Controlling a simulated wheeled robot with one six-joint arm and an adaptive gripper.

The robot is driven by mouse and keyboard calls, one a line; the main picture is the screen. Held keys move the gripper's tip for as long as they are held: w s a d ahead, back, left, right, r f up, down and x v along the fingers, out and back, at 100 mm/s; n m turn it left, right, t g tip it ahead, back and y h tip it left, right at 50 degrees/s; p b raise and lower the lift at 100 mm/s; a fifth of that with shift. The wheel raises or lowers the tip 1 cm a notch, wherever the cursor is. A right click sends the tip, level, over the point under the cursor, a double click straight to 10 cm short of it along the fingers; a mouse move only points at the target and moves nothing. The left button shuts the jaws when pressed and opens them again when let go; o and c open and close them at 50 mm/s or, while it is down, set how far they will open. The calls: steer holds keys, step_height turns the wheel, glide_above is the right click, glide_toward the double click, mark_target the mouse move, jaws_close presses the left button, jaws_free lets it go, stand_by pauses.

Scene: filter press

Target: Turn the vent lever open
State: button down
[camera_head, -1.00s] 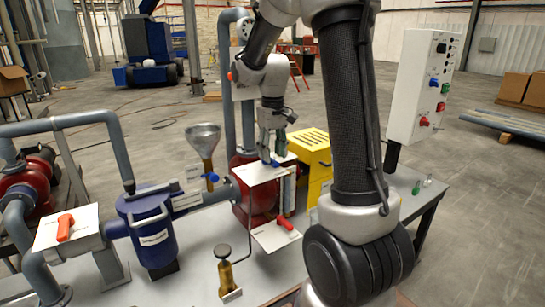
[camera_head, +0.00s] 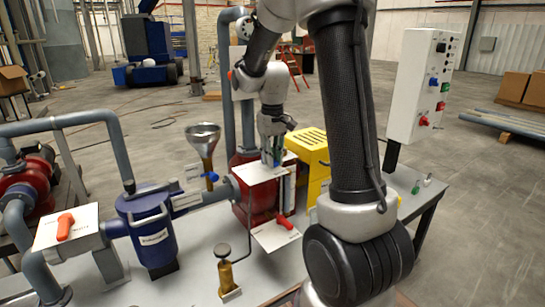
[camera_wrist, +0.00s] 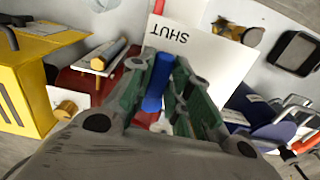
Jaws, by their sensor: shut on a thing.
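The vent lever is a blue handle (camera_wrist: 158,82) on a white plate (camera_wrist: 212,58) marked SHUT, seen in the wrist view. My gripper (camera_wrist: 160,75) is shut on this blue lever, with a green-padded finger on each side. In the head view my gripper (camera_head: 272,158) points down at the white plate (camera_head: 258,174) on top of the red vessel (camera_head: 243,210). Only a little blue of the lever shows there beside the fingers. The far lettering of the plate is hidden.
A yellow slotted box (camera_head: 313,150) stands close to the right of my gripper. A funnel (camera_head: 203,135) and a grey vertical pipe (camera_head: 228,85) stand to the left and behind. A red lever (camera_head: 285,223) on a lower plate is in front.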

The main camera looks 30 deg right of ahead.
steer(key=shift+w+a+m, duration=0.65)
steer(key=shift+a+m, duration=0.05)
steer(key=shift+m, duration=2.25)
steer(key=shift+w+a+m, duration=0.65)
steer(key=shift+m, duration=2.35)
steer(key=shift+w+a+m, duration=0.65)
steer(key=shift+a+m, duration=0.05)
steer(key=shift+m, duration=2.25)
steer(key=c, duration=1.3)
jaws_free()
